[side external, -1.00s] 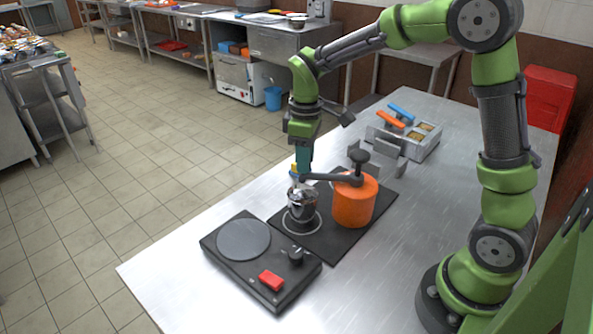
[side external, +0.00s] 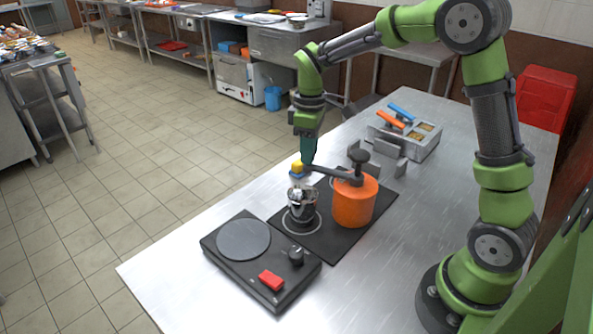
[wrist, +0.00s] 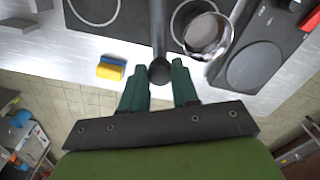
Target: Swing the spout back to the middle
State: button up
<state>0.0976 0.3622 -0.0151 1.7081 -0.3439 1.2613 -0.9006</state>
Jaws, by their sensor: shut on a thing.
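The spout (side external: 335,174) is a dark grey bar on top of the orange cylinder (side external: 354,205). In the wrist view the spout (wrist: 158,28) runs straight down the picture, between two pale rings on the black mat, and ends in a round dark knob. My gripper (side external: 307,166) has its green fingers (wrist: 161,80) on either side of that knob, shut on the spout's end. A shiny steel pot (side external: 302,204) stands on the near ring, beside the spout and not under its tip; it also shows in the wrist view (wrist: 207,36).
A yellow and blue sponge (wrist: 111,68) lies left of the spout's end in the wrist view. A black hot plate (side external: 262,258) with a red switch is at the near left. A grey bin (side external: 409,140) with orange and blue handles stands behind. The right front table is clear.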

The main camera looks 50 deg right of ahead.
jog(key=d, duration=0.3)
jog(key=shift+w+d, duration=0.25)
dwell(0.4)
jog(key=o, duration=0.6)
jog(key=shift+c, duration=0.2)
notch_tip(320, 180, up, 7)
dwell(0.7)
